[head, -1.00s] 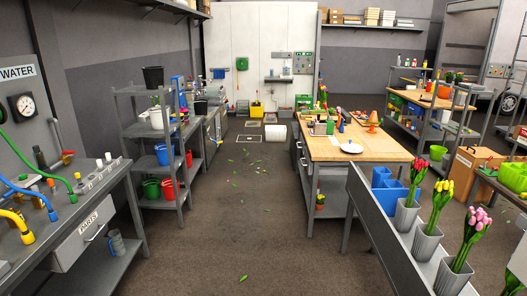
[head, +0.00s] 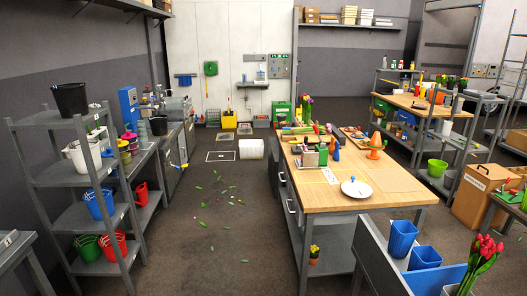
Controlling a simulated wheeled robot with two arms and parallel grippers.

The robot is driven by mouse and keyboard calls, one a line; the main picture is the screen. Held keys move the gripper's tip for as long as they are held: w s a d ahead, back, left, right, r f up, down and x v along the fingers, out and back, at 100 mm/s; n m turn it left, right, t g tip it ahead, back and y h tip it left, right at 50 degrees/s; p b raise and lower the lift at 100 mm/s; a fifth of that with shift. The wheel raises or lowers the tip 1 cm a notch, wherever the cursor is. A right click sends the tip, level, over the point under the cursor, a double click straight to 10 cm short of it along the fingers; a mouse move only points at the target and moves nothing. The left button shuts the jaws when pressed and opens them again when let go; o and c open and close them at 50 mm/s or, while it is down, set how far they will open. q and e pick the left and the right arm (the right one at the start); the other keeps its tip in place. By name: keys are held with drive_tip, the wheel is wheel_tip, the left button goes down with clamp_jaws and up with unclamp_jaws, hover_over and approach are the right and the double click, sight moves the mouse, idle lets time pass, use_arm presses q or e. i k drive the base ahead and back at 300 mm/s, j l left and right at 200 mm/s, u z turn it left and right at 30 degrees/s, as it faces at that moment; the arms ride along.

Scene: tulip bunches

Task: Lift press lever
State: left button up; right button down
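I cannot clearly make out a press lever. A grey machine (head: 177,108) stands on the left-hand bench towards the back; it is too small to tell whether it is a press or has a lever. Tulips show in two places: a red bunch (head: 484,254) at the lower right and a small bunch (head: 306,103) at the far end of the wooden worktable (head: 385,188). Neither of my grippers is in view.
A grey shelf (head: 47,183) with buckets stands at the left. A white box (head: 251,149) lies farther back.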

sight(315, 127)
drive_tip(key=i+z, duration=0.15)
drive_tip(key=i, duration=0.6)
drive_tip(key=i+j+z, duration=0.2)
drive_tip(key=i, duration=0.55)
drive_tip(key=i+l+u, duration=0.45)
drive_tip(key=i+l, duration=0.15)
drive_tip(key=i, duration=0.25)
drive_tip(key=i+l+u, duration=0.4)
drive_tip(key=i+l, duration=0.35)
drive_tip(key=l, duration=0.1)
